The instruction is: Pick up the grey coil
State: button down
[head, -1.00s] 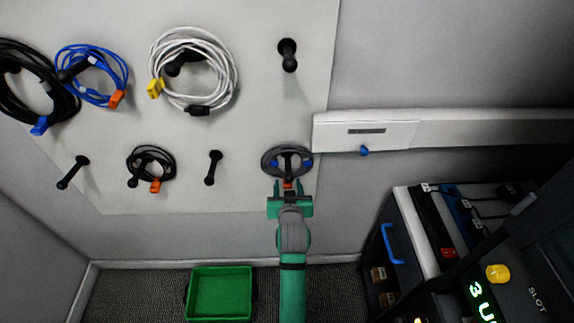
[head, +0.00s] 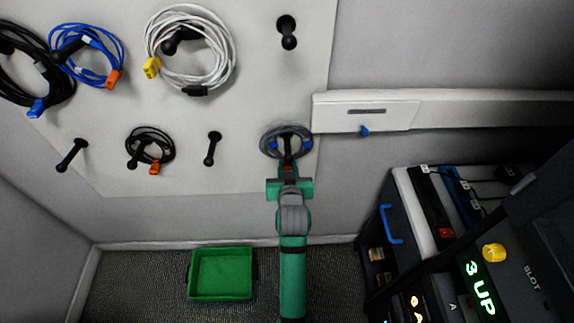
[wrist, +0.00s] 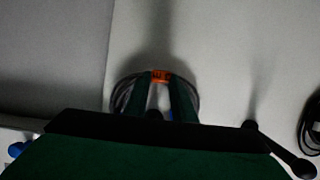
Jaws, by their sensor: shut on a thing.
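The peg is partly hidden by my gripper, and the exact grip is dark in the wrist view.
A black coil (head: 150,146) and white coil (head: 190,48) hang to the left, with blue and larger black coils beyond. An empty peg (head: 213,148) stands between. A green tray (head: 221,274) lies on the floor. A cabinet (head: 410,215) stands at right.

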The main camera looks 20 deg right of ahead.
jog(key=r+v, duration=0.1)
jog(key=v, duration=1.3)
jog(key=shift+w, duration=0.2)
